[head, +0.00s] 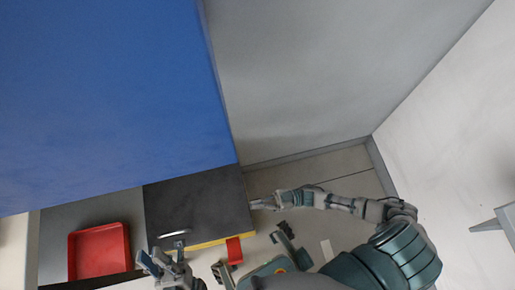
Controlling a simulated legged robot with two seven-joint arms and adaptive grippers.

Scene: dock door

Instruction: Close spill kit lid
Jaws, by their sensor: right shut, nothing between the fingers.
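The spill kit appears to be the box with a flat black top (200,203) and a yellow strip (208,242) along its near edge. A pale handle-like bar lies near its front left. I cannot tell for sure whether the black top is the lid or how far it is shut. A red piece (234,250) sits at its near right. My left gripper (164,259) is open at the black top's near left corner, with nothing seen between its fingers. My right gripper (256,203) is shut and empty beside the black top's right edge; contact is unclear.
A red tray (72,256) sits on a grey surface (55,225) to the left. A large blue panel (100,100) rises behind. Grey and white walls bound the right side. A grey bracket (490,224) juts from the right wall. Pale floor (355,187) shows beyond my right arm.

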